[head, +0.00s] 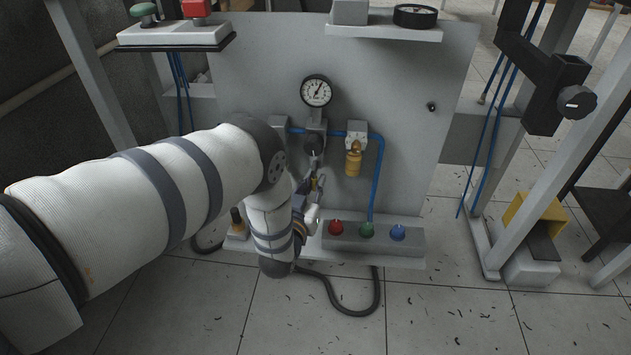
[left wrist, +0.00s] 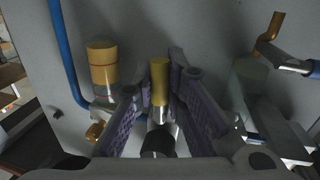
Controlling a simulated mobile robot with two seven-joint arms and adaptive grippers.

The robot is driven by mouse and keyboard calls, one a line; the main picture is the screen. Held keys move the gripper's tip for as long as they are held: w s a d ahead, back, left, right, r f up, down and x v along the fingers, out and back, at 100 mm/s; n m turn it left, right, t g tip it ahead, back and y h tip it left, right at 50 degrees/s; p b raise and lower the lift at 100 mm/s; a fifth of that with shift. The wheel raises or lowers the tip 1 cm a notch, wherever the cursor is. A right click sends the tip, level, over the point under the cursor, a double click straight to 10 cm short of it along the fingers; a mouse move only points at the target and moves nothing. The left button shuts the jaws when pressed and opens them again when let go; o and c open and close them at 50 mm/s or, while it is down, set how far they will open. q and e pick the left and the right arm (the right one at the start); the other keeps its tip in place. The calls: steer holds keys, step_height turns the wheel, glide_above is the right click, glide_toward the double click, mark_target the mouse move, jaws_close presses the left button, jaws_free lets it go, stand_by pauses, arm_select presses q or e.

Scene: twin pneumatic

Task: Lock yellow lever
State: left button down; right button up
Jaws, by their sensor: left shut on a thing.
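In the left wrist view, a yellow cylindrical handle (left wrist: 159,80), which looks like the yellow lever, stands between my fingers. A shiny metal part and a black part lie below it in the picture. My left gripper (head: 315,187) is at the panel, below the round gauge. In the left wrist view its purple pads (left wrist: 160,98) close around the handle from both sides. In the head view my arm and gripper hide the handle. My right gripper is in neither view.
The grey panel (head: 425,60) carries a gauge (head: 316,91), a brass cylinder (head: 353,162) and a blue hose (head: 379,180). Red (head: 336,227), green (head: 367,230) and blue (head: 398,232) buttons sit close right of my gripper. A black cable loops below.

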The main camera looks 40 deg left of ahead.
arm_select(q)
steer(key=shift+s+a+r+m, duration=0.1)
steer(key=shift+m, duration=0.3)
steer(key=c, duration=1.6)
jaws_free()
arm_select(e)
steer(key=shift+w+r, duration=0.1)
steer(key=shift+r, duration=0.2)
arm_select(q)
steer(key=v, duration=1.2)
